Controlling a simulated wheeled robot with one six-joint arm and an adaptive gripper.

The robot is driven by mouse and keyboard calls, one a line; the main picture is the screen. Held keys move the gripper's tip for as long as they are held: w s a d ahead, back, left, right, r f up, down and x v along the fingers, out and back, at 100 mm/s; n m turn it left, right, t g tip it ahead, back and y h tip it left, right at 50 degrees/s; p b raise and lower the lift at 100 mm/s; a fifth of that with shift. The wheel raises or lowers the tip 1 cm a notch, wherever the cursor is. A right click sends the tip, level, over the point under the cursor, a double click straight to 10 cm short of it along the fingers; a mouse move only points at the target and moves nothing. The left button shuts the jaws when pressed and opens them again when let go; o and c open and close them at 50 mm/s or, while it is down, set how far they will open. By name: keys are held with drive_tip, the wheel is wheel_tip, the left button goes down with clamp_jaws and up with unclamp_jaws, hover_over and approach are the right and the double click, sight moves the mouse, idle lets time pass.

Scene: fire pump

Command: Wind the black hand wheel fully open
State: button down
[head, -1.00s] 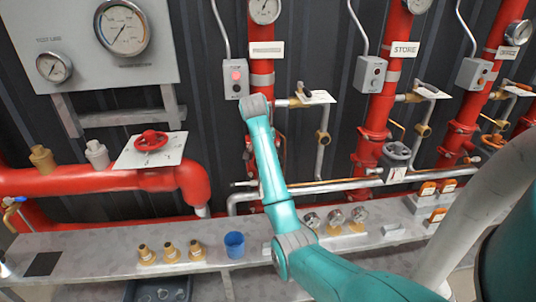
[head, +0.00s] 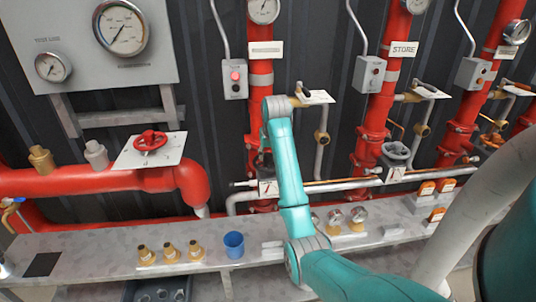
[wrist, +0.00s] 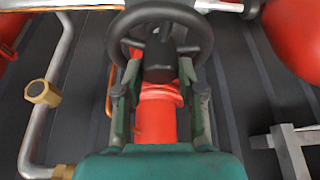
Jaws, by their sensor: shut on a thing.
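The black hand wheel (wrist: 118,42) fills the top middle of the wrist view, with its dark hub and part of its rim showing. My gripper (wrist: 161,88) has one finger on each side of the hub, with the fingertips at the near part of the wheel. It is shut on the wheel; the exact contact is hard to see. A red pipe (wrist: 155,120) shows between the fingers. A white dial card (head: 269,188) shows just left of my arm, by the middle red pipe.
A similar dark hand wheel (head: 396,153) sits on the pipe to the right. A red hand wheel (head: 151,140) is at the left. The grey bench (head: 95,253) below carries brass fittings, a blue cup (head: 234,245) and gauges. A brass-jointed pipe (wrist: 42,92) runs left of my gripper.

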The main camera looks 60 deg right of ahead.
drive_tip(key=n, duration=0.2)
drive_tip(key=n+y, duration=0.1)
drive_tip(key=n, duration=0.1)
drive_tip(key=shift+s+d+t, duration=0.1)
drive_tip(key=shift+d+t, duration=0.1)
drive_tip(key=shift+t, duration=0.2)
drive_tip(key=n+y, duration=0.1)
drive_tip(key=n, duration=0.3)
drive_tip(key=shift+y, duration=0.4)
drive_tip(key=c, duration=0.8)
unclamp_jaws()
